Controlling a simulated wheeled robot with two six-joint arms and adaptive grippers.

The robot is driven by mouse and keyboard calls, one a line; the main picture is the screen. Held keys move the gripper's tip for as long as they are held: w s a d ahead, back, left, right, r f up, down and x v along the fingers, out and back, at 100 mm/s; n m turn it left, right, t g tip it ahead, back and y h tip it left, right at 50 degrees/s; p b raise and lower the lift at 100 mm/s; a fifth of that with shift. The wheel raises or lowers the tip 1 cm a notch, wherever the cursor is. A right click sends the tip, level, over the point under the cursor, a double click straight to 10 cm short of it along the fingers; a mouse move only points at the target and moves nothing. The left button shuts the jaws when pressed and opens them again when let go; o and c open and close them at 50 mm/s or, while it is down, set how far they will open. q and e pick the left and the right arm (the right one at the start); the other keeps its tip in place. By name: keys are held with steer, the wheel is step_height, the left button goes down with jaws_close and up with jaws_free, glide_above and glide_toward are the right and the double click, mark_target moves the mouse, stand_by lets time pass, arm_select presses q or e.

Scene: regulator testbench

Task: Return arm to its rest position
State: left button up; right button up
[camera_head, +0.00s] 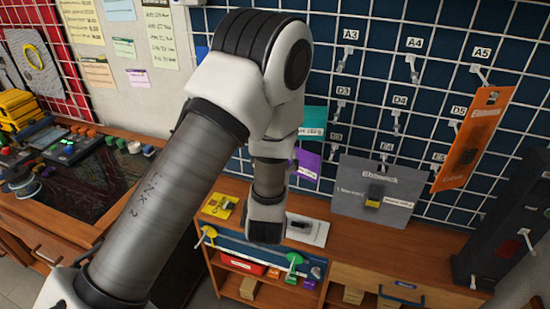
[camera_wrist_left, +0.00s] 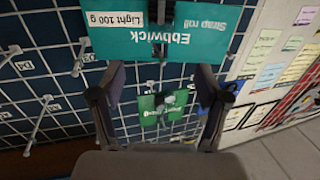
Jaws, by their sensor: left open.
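My left arm (camera_head: 165,205) comes in from the lower left of the head view, rises to a bent elbow and drops to the wrist above the bench. Its gripper is hidden behind the wrist there. In the left wrist view the left gripper (camera_wrist_left: 160,95) is open, its two dark fingers apart. A small green card (camera_wrist_left: 163,108) shows beyond and between the fingers; I cannot tell its distance. A teal card reading "Strap roll" (camera_wrist_left: 205,35) is past the fingertips, upside down in that view. My right gripper is not in view.
The wire grid panel (camera_head: 345,60) with hooks stands behind the arm. An orange card (camera_head: 472,135) hangs at right; a teal card (camera_head: 314,122) and purple card (camera_head: 307,164) show beside the wrist.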

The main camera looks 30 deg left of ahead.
arm_select(q)
steer(key=s+d+f+m+g+h+b, duration=0.15)
steer(key=s+f+g, duration=0.35)
steer(key=f, duration=0.9)
steer(key=s+d+f+m+g+h+b, duration=0.1)
steer(key=s+f+g+h, duration=0.15)
steer(key=s+f, duration=0.8)
steer(key=s+d+f+m+g+h, duration=0.1)
steer(key=s+d+f+g+h, duration=0.1)
steer(key=s, duration=0.5)
steer(key=s+d+f+m+g+h, duration=0.1)
steer(key=s+d+f+g, duration=0.3)
steer(key=f, duration=0.5)
steer(key=s+g+h, duration=0.1)
steer(key=s+g, duration=0.1)
steer(key=s, duration=0.1)
steer(key=shift+s+f+m+h+b, duration=0.25)
steer(key=shift+s+m+h+b, duration=0.05)
steer(key=shift+m, duration=0.05)
steer(key=shift+a, duration=0.15)
